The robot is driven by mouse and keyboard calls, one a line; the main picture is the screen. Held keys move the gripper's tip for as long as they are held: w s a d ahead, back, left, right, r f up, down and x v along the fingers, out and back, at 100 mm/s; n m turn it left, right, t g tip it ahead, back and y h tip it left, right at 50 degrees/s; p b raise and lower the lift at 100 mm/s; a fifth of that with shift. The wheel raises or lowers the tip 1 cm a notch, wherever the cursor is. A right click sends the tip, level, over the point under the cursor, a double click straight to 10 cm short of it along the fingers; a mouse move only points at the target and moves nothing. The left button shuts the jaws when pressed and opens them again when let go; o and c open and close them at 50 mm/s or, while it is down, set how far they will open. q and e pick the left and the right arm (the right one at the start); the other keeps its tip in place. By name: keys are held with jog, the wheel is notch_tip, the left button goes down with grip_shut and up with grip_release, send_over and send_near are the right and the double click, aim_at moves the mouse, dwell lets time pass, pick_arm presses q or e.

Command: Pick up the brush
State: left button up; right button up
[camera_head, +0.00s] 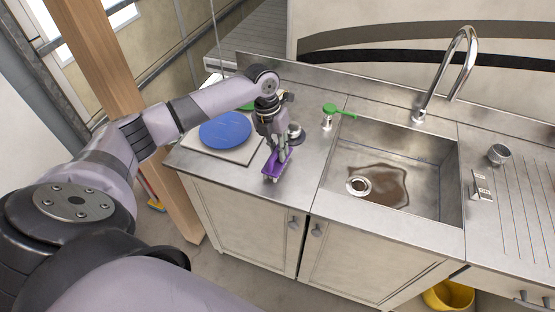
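A purple brush (272,167) with a pale underside is near the front edge of the steel counter, left of the sink. My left gripper (280,154) points down at the brush, with its fingers at the brush's upper side. The fingers are small and overlap the purple body, so I cannot tell whether they are closed on it. I also cannot tell whether the brush rests on the counter or is just above it. My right gripper is not in view.
Left of the brush, a blue round plate (225,130) lies on a pale board. A green-topped item (338,112) stands behind the sink's left corner. The sink (385,180) holds brown water below a tall faucet (452,65). A metal cup (498,154) stands right.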

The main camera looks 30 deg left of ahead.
pick_arm(q)
grip_shut()
jog(key=shift+r, duration=0.15)
jog(key=shift+r, duration=0.65)
notch_tip(320, 180, up, 18)
jog(key=b, duration=0.3)
jog(key=shift+r+b, duration=0.25)
jog(key=shift+b, duration=0.1)
jog(key=shift+c, duration=0.2)
grip_release()
grip_shut()
